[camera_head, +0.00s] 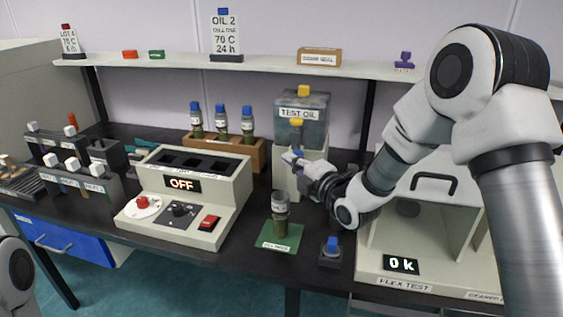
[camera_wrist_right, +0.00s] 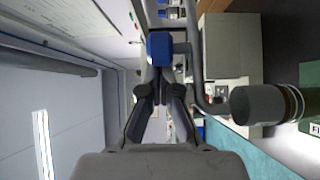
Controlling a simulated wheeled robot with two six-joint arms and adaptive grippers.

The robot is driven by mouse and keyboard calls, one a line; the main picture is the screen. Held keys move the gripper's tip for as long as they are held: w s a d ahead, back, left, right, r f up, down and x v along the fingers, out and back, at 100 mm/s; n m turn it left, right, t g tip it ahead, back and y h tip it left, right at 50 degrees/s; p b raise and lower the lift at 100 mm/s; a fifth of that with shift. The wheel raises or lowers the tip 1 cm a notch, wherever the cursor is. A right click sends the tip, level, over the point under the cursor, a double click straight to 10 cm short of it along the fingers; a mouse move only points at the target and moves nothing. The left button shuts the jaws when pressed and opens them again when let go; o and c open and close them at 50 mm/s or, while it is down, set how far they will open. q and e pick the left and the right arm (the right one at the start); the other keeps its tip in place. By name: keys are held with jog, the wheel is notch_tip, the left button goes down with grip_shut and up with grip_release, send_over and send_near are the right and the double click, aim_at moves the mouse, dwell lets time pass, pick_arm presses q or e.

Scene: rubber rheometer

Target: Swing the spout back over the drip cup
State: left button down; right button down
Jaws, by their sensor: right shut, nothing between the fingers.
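The test oil tank (camera_head: 301,118) stands on a pale block behind the bench middle, with a yellow-handled tap (camera_head: 296,123) on its front. My right gripper (camera_head: 291,157) is in front of the block, shut and empty. In the wrist view its fingertips (camera_wrist_right: 160,82) are close to a blue block (camera_wrist_right: 159,48); contact is unclear. A curved grey pipe (camera_wrist_right: 197,60), seemingly the spout, runs beside them and ends near the mouth of a jar (camera_wrist_right: 262,105). The jar (camera_head: 280,205) stands upright on a green mat (camera_head: 268,240). I cannot identify the drip cup. My left gripper is out of view.
A heater block reading OFF (camera_head: 185,190) stands left of the jar. A small black box with a blue top (camera_head: 331,247) stands right of the mat. The flex test cabinet (camera_head: 440,277) is at the right. Blue-capped bottles (camera_head: 221,122) stand in a wooden rack behind.

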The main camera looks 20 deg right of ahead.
jog(key=shift+s+d, duration=0.2)
jog(key=shift+d, duration=0.4)
jog(key=shift+s+d+b, duration=0.2)
jog(key=shift+d, duration=0.5)
jog(key=shift+s+d+b, duration=0.15)
jog(key=shift+d, duration=0.5)
notch_tip(320, 180, up, 10)
